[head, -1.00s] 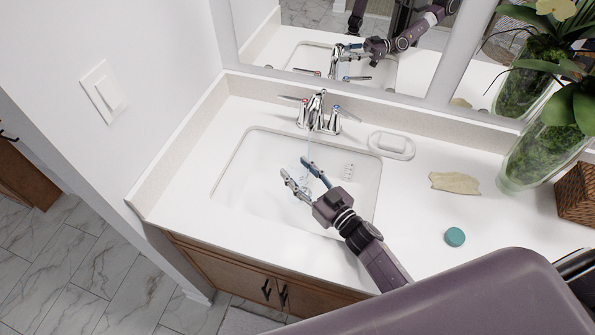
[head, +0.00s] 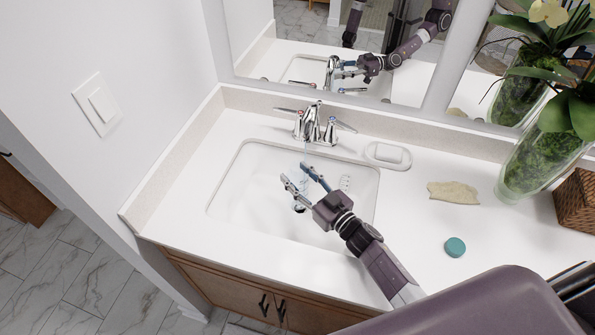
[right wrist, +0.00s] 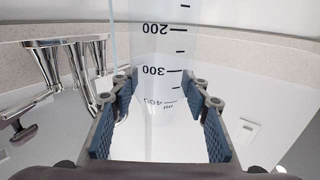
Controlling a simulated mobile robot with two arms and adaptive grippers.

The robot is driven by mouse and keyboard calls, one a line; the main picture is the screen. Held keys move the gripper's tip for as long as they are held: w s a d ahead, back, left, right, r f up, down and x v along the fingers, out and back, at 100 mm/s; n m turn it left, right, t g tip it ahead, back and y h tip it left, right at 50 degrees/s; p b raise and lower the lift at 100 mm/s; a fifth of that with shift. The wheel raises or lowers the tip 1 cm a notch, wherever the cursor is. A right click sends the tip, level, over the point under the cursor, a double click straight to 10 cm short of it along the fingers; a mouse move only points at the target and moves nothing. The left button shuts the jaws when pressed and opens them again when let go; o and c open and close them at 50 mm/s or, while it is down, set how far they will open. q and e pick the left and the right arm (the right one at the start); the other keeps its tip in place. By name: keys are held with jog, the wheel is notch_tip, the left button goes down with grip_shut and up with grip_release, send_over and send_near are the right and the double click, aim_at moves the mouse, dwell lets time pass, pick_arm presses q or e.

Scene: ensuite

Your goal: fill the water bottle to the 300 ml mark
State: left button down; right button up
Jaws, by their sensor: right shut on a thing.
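The clear water bottle (right wrist: 150,85) is between my right gripper's blue pads in the right wrist view. Its scale reads 200, 300 and 400 ml, upside down in that picture. I cannot make out a water level in it. In the head view my right gripper (head: 295,174) is shut on the bottle over the sink basin (head: 240,205), just in front of the faucet (head: 313,122). A thin, faint stream seems to run from the spout towards the bottle, whose outline barely shows there. The faucet also shows in the right wrist view (right wrist: 75,65). My left gripper is out of view.
A soap dish (head: 388,155) sits right of the basin. A beige cloth-like piece (head: 453,192), a teal round cap (head: 455,247), a glass vase with a plant (head: 525,165) and a woven basket (head: 577,200) stand further right. The mirror (head: 400,85) rises behind. The counter left of the basin is clear.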

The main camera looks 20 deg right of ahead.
jog(key=shift+w, duration=0.1)
jog(key=w+d+b, duration=0.3)
jog(key=w+d, duration=0.1)
jog(key=w, duration=0.2)
jog(key=shift+w+d, duration=0.2)
jog(key=shift+d, duration=0.05)
jog(key=shift+r, duration=0.1)
dwell(7.0)
